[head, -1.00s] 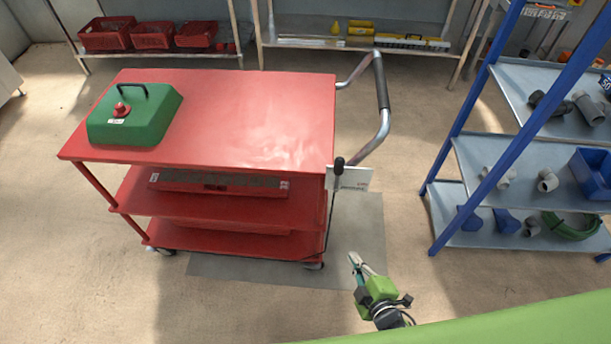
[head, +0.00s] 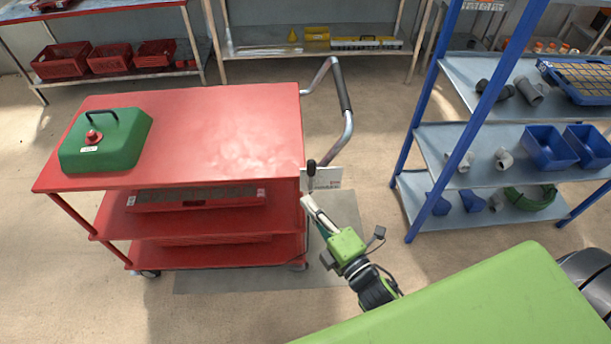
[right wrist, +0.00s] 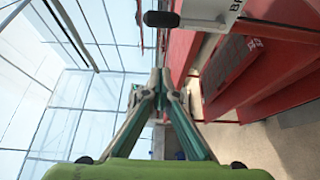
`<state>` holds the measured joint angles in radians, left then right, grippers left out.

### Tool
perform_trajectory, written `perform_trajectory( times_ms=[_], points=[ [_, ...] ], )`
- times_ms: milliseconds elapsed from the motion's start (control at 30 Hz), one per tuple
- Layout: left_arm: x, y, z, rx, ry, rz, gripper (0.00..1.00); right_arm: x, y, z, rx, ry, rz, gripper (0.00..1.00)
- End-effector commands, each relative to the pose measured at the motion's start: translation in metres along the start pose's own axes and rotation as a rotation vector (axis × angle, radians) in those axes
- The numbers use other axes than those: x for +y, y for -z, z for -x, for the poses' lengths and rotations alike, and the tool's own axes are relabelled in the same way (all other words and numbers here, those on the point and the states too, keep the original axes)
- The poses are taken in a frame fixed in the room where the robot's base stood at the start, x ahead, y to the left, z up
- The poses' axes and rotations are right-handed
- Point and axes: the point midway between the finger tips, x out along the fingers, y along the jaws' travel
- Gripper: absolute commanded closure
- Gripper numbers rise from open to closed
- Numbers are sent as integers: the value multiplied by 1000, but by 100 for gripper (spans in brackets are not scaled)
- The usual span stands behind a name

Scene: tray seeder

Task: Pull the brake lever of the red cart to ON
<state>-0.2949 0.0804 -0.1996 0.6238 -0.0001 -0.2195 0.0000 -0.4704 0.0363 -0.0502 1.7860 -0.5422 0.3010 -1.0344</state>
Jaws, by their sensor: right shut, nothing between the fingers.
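The red cart (head: 230,110) stands left of centre in the head view, with its bent push handle (head: 345,90) at its right end. The brake lever, with a black knob (head: 311,165), is upright at the cart's right edge, beside a white label plate (head: 328,178). In the right wrist view the knob (right wrist: 161,19) shows at the top, beyond the fingertips. My right gripper (head: 306,202) is shut and empty, its tips just below the knob in the head view. Whether the tips touch the lever I cannot tell. My left gripper is not in view.
A green box with a black handle (head: 105,140) sits on the cart's top. A blue-framed shelf (head: 425,130) with pipe fittings and blue bins stands to the right. Clear floor lies between cart and shelf. A grey mat (head: 240,280) lies under the cart.

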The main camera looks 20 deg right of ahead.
Motion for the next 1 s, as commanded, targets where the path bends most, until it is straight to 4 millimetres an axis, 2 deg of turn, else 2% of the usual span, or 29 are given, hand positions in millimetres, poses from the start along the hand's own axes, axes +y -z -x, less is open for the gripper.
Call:
perform_trajectory(
  times_ms=[467,533,700,1000],
  points=[
    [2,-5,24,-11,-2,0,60,4,0,-96,0,-3,-1,100],
    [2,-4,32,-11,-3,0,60,4,-14,-87,-1,3,2,100],
    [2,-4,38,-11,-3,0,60,2,-32,-80,0,1,1,100],
    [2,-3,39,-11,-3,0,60,1,-38,-78,0,-1,-1,100]
  ],
)
